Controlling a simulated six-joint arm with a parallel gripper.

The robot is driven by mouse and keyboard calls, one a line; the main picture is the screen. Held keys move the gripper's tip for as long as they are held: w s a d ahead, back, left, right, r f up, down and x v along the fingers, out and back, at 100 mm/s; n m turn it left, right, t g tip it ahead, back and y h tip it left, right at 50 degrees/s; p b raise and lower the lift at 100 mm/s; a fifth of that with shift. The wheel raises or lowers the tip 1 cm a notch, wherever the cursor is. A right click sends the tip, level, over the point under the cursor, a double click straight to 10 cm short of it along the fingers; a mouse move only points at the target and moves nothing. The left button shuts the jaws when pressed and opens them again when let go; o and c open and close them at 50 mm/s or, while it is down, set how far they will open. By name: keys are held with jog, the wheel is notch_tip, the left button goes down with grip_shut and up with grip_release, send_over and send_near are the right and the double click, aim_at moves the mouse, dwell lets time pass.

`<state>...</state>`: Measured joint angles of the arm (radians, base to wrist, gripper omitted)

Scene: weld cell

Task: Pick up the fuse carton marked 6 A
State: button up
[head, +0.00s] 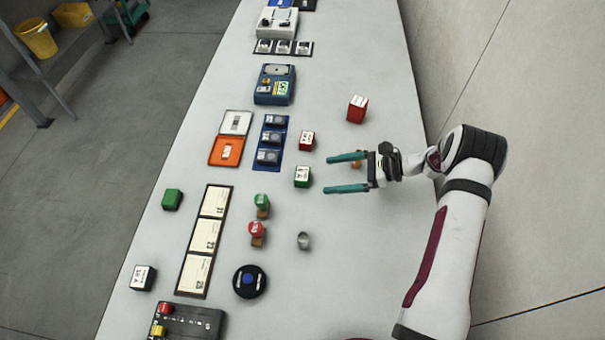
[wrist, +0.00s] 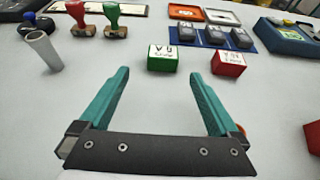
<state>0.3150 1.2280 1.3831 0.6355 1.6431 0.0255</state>
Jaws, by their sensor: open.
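A small green carton (head: 302,176) with a white label stands on the bench just beyond my fingertips. In the wrist view the green carton (wrist: 163,60) stands ahead, roughly in line with the gap between the fingers; its upside-down label seems to read 6 A. My gripper (head: 327,175) is open and empty, its two teal fingers pointing left at the carton, apart from it. The fingers also show in the wrist view (wrist: 160,76). A red carton (head: 307,140) with a white label, hard to read, stands close by; it shows in the wrist view (wrist: 228,62).
A larger red box (head: 357,108) stands up-right. A blue tray (head: 260,158), red and green stamps (head: 256,230) (head: 262,201) and a grey cylinder (head: 304,240) stand around. The bench between fingers and carton is clear.

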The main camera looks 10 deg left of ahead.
aim_at(302, 177)
jog(key=x, duration=0.7)
jog(key=shift+w+a, duration=0.15)
jog(key=shift+w, duration=0.05)
jog(key=c, duration=1.5)
